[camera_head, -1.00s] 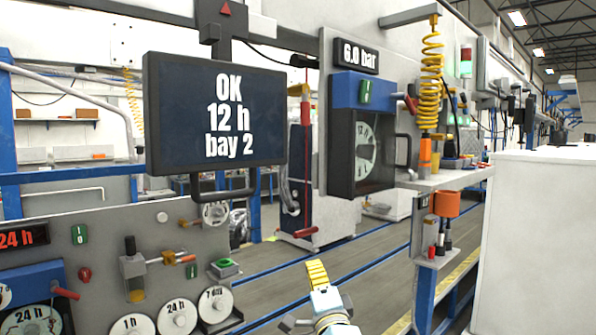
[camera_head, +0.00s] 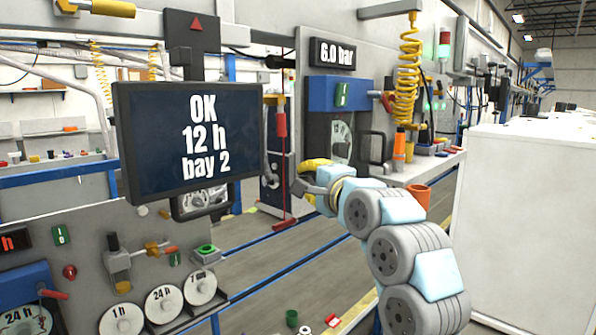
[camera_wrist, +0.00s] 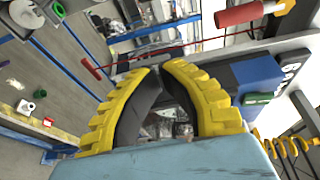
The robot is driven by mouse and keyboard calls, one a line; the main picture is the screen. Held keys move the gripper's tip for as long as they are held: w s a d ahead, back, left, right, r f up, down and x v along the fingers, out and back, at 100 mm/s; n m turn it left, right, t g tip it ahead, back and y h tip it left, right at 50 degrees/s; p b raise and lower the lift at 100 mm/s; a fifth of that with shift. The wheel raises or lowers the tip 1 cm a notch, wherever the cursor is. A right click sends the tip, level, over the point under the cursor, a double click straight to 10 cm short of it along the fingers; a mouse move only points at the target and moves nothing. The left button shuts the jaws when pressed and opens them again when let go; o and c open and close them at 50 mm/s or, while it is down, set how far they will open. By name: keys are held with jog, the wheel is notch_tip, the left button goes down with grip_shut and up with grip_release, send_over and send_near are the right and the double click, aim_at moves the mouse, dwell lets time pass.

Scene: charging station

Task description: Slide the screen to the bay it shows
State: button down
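The dark screen (camera_head: 187,142) hangs upright from a bracket at the left of the head view and reads "OK 12 h bay 2". A grey bracket with a red triangle (camera_head: 195,24) is above it, and a dark loop handle (camera_head: 203,212) hangs below it. My gripper (camera_head: 309,170) is in the air to the right of the screen and handle, apart from both. In the wrist view its yellow fingers (camera_wrist: 160,68) curve together with their tips nearly meeting and nothing seen between them. The screen does not show in the wrist view. No bay number is readable elsewhere.
A lower-left panel holds knobs and dials (camera_head: 164,303). A white cabinet (camera_head: 540,210) fills the right.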

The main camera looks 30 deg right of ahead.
jog(key=w+a+p, duration=0.3)
jog(key=w, duration=0.4)
jog(key=shift+w+a+p, duration=0.15)
jog(key=shift+a+p, duration=0.05)
jog(key=shift+p, duration=0.1)
dwell(0.7)
dwell(0.4)
